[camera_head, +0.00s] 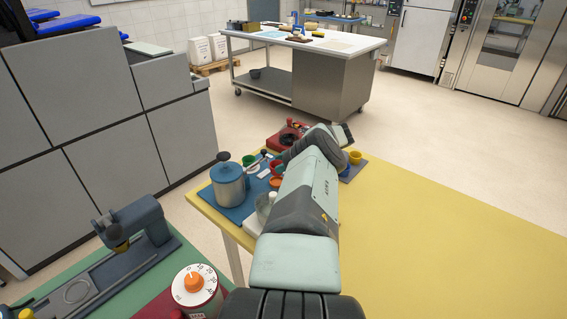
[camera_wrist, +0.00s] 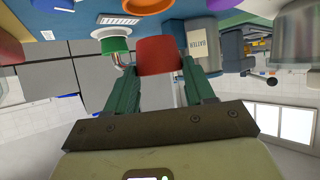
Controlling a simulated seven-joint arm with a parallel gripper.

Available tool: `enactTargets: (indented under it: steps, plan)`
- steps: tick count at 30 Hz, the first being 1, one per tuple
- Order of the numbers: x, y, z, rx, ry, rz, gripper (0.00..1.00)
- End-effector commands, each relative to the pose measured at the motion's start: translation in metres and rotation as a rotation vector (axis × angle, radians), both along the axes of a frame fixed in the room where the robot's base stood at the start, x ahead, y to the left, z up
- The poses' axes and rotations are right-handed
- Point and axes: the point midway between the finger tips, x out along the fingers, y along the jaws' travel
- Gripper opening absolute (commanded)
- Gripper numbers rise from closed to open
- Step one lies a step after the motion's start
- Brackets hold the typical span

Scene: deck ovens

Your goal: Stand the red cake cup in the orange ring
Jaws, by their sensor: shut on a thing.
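My gripper (camera_wrist: 161,62) is shut on the red cake cup (camera_wrist: 160,54), which sits between the two green fingers in the wrist view. In the head view a red cup (camera_head: 277,167) shows beside my arm, and the gripper itself is mostly hidden there. An orange ring-like thing (camera_head: 275,182) lies just below the red cup in that picture, partly covered by my arm. The held cup is apart from both.
A green cup (camera_head: 249,160) and a lidded blue-and-steel pot (camera_head: 228,181) stand near the cup on a blue mat. A yellow cup (camera_head: 355,157) stands right of my arm. A container marked batter (camera_wrist: 201,42) is close by in the wrist view. The yellow tabletop (camera_head: 430,235) is clear at right.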

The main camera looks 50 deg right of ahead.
Motion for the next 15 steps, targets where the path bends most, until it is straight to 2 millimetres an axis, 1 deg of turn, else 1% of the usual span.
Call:
enactTargets:
  steps: [8,15]
  plan:
    - [-0.0001,-0.0001,-0.0002,0.000,0.000,0.000,0.25]
    - [-0.0003,-0.0001,-0.0045,0.001,0.001,0.000,0.25]
